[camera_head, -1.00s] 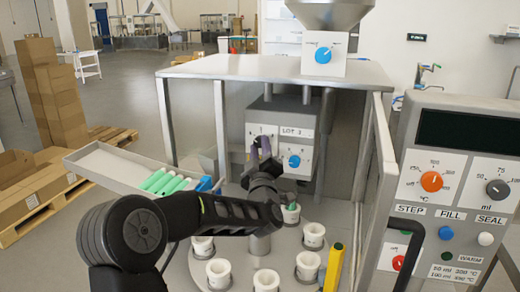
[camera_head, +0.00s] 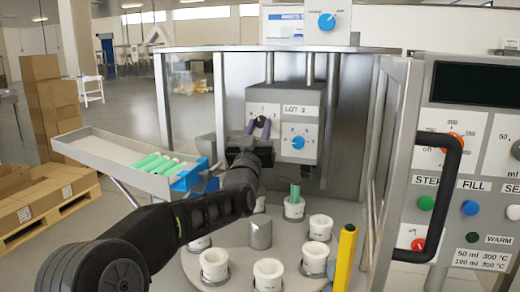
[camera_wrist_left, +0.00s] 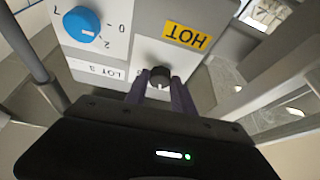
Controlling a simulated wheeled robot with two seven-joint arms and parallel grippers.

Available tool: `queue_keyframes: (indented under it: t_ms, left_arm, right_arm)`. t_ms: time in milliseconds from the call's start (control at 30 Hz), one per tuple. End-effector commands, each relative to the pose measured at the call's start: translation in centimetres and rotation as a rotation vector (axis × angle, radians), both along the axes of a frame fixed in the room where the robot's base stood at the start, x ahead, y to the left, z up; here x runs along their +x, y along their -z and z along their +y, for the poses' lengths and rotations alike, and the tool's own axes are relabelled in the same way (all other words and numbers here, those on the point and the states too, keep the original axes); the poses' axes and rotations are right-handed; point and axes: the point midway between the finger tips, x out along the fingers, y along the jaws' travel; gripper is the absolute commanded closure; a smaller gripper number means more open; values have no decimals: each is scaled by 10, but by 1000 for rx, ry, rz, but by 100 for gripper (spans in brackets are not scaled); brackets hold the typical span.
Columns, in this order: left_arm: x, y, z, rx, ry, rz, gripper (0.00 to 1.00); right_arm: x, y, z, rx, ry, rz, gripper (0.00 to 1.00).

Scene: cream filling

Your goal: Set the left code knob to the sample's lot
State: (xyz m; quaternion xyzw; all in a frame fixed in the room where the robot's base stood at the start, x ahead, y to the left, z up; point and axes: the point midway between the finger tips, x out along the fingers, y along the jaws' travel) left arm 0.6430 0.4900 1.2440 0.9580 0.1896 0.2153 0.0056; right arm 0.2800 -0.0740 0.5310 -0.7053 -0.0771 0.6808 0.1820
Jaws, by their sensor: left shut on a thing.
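The code box (camera_head: 312,98) is a grey unit under the machine's top plate, with a label that appears to read "LOT 3". My left gripper (camera_head: 259,124) is at the left half of its face. In the left wrist view its purple fingers (camera_wrist_left: 161,88) are shut on the small dark left code knob (camera_wrist_left: 160,74); a pale mark shows on the knob, but its setting is unreadable. The blue right knob (camera_head: 298,142) is free and also shows in the wrist view (camera_wrist_left: 82,24). A green tube (camera_head: 295,192) stands in a white cup; no lot mark is legible on it.
White cups (camera_head: 214,262) stand on the round table below. A tray (camera_head: 95,147) with green tubes is at left. A yellow post (camera_head: 345,262), the open door's black handle (camera_head: 455,170) and the control panel (camera_head: 475,140) are at right. A yellow HOT label (camera_wrist_left: 186,36) is near the knob.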

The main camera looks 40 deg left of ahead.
Motion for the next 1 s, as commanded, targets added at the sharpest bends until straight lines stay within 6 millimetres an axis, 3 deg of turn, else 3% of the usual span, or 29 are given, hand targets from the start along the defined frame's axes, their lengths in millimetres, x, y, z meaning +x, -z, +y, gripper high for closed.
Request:
queue_keyframes:
  t_ms: [33,300,1000]
  left_arm:
    - [-1,10,1,39,-1,14,100]
    - [-1,6,3,226,-2,83,100]
    - [0,2,4,334,1,122,100]
  right_arm:
    - [0,18,0,0,-1,0,64]
    - [0,45,-1,-1,-3,-1,64]
    - [0,56,0,-1,-2,-1,64]
